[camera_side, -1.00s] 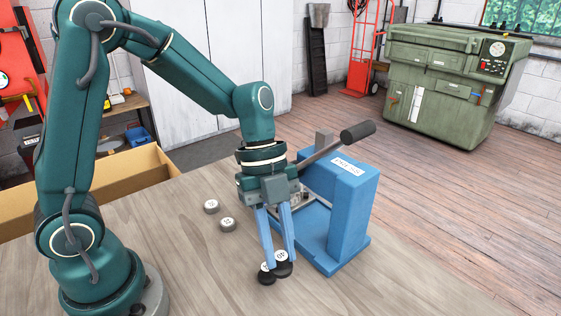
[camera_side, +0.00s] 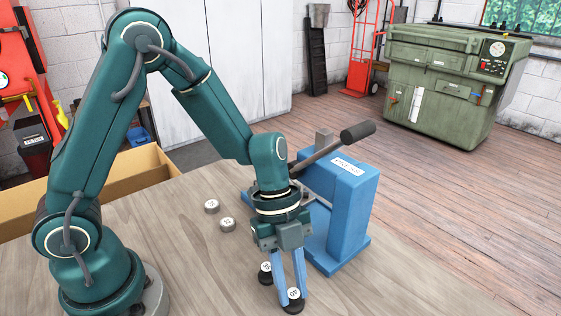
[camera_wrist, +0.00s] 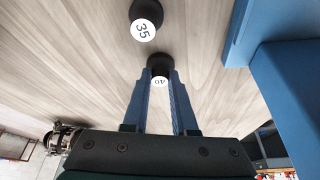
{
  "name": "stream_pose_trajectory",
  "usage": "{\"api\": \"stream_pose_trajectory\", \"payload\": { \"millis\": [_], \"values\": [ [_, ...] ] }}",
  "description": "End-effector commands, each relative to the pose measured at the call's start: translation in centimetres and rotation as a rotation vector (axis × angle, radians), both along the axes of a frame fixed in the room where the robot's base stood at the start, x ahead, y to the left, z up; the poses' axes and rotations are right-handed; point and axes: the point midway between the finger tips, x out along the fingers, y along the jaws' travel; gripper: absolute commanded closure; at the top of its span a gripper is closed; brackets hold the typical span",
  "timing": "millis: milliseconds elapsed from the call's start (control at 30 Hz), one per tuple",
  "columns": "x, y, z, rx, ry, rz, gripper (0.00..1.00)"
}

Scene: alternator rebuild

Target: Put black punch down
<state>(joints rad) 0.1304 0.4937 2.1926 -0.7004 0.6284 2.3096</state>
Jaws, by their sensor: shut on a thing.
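My gripper (camera_side: 291,297) is low over the table, front of the blue press, with its blue fingers shut on a black punch (camera_side: 294,294). In the wrist view this punch (camera_wrist: 160,63) shows a white label reading 40 between the fingertips (camera_wrist: 161,82). It looks upright and at or close to the tabletop; I cannot tell whether it touches. A second black punch (camera_side: 265,269), labelled 35 in the wrist view (camera_wrist: 144,22), stands on the table to the left and behind, apart from the held one.
The blue press (camera_side: 346,215) with its long lever stands just behind and right of my gripper. A cardboard box (camera_side: 125,175) is at the back left. Tabletop (camera_side: 190,270) left of the punches is clear.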

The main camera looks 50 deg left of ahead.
Motion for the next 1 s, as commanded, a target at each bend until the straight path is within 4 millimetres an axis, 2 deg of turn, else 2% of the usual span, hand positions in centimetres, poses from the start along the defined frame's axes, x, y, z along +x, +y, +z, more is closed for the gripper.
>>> {"api": "stream_pose_trajectory", "payload": {
  "millis": [33, 100, 400, 533, 1000],
  "values": [
    [0.0, 0.0, -0.1, 0.000, 0.001, 0.000, 0.67],
    [0.0, 0.0, -0.1, 0.000, 0.001, 0.000, 0.44],
    [0.0, 0.0, 0.0, 0.000, 0.000, 0.000, 0.44],
    [0.2, 0.2, 0.7, -0.002, -0.004, 0.001, 0.44],
    [1.0, 3.5, 9.0, 0.001, -0.006, 0.002, 0.44]
  ]
}}
